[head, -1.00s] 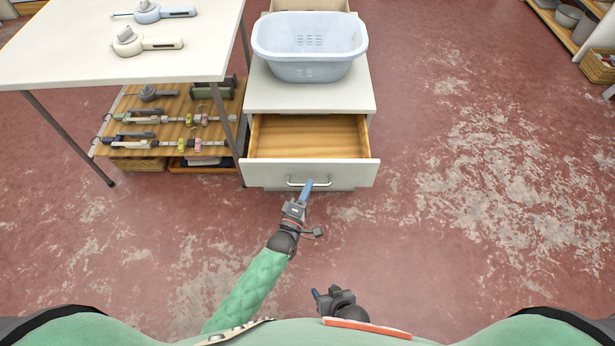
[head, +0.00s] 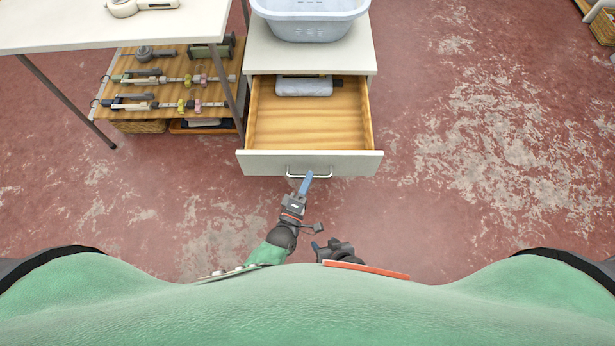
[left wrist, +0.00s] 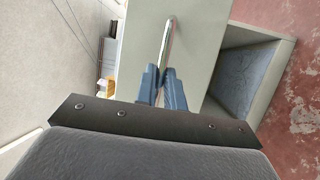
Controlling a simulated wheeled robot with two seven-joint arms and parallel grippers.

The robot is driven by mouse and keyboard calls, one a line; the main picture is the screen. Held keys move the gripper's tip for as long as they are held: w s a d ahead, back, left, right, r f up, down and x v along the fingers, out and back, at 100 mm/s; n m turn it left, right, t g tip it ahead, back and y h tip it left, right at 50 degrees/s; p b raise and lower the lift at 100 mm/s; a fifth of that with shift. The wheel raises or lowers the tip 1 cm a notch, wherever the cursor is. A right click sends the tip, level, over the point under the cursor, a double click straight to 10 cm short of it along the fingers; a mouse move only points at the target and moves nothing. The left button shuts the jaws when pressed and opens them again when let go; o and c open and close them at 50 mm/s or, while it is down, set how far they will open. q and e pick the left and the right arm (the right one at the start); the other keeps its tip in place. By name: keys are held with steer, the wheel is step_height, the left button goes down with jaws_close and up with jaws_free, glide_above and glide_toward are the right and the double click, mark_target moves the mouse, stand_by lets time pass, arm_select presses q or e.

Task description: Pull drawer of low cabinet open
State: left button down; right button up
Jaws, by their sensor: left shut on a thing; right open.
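The low cabinet (head: 310,57) is white, with its drawer (head: 310,163) pulled well out toward me. The drawer's wooden inside (head: 308,120) shows, and a pale packet (head: 303,86) lies at its back. My left gripper (head: 305,182) is shut on the drawer's metal bar handle (head: 322,175) at the front panel. In the left wrist view the blue fingers (left wrist: 163,88) close around the handle bar (left wrist: 168,45). My right gripper (head: 320,246) is low in the head view, close to my body, open and apart from the drawer.
A pale blue laundry basket (head: 312,28) stands on the cabinet top. A white table (head: 60,28) is at the left, above a wooden shelf (head: 165,66) with several tools. Its leg (head: 65,100) is at the left.

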arm_select(q)
steer(key=c, duration=1.5)
jaws_free()
steer(key=v, duration=0.7)
steer(key=shift+s+a, duration=0.15)
steer(key=shift+s, duration=0.25)
steer(key=shift+f, duration=0.1)
